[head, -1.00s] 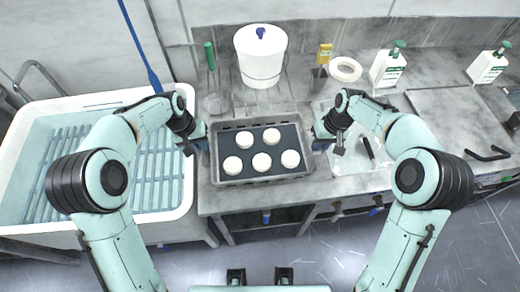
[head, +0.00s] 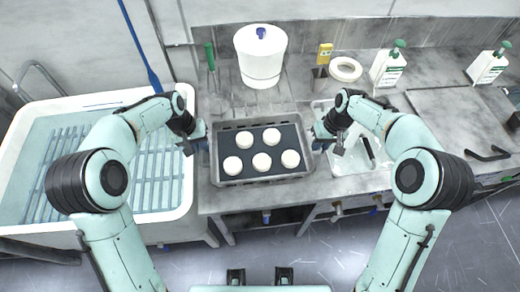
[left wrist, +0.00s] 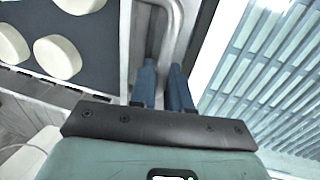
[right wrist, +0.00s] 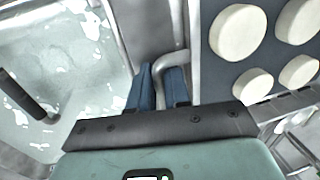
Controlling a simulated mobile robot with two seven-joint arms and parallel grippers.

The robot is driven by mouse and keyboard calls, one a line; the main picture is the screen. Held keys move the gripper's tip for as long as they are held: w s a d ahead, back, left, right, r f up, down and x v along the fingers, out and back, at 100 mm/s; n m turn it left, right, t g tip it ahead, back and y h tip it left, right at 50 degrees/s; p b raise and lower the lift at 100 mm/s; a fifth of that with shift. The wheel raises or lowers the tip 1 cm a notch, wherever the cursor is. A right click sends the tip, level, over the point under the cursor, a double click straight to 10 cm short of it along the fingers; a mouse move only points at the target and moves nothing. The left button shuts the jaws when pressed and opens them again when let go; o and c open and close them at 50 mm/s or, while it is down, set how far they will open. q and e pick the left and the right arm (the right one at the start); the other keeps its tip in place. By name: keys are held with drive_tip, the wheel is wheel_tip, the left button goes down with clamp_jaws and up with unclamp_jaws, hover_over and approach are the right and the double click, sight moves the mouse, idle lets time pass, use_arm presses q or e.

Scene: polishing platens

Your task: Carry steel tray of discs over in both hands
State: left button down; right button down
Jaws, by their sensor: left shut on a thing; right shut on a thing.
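The steel tray (head: 262,180) lies in the middle of the head view, over the grey counter beside the white tub. It has a dark liner and several round cream discs (head: 261,161) on it. My left gripper (head: 205,143) is shut on the tray's left handle, which shows between blue fingers in the left wrist view (left wrist: 160,85). My right gripper (head: 318,141) is shut on the right handle, seen also in the right wrist view (right wrist: 162,85). The tray looks level. Whether it touches the counter cannot be told.
A white tub (head: 75,215) with a blue slatted rack stands left. Behind the tray is a white lidded bucket (head: 261,62). A basin (head: 355,155) lies right of the tray. A white ring (head: 345,69) and pump bottles (head: 389,68) stand at the back.

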use_arm(q)
drive_tip(key=shift+w+r, duration=0.15)
drive_tip(key=shift+r, duration=0.1)
use_arm(e)
drive_tip(key=shift+w+r, duration=0.15)
drive_tip(key=shift+r, duration=0.1)
idle(0.3)
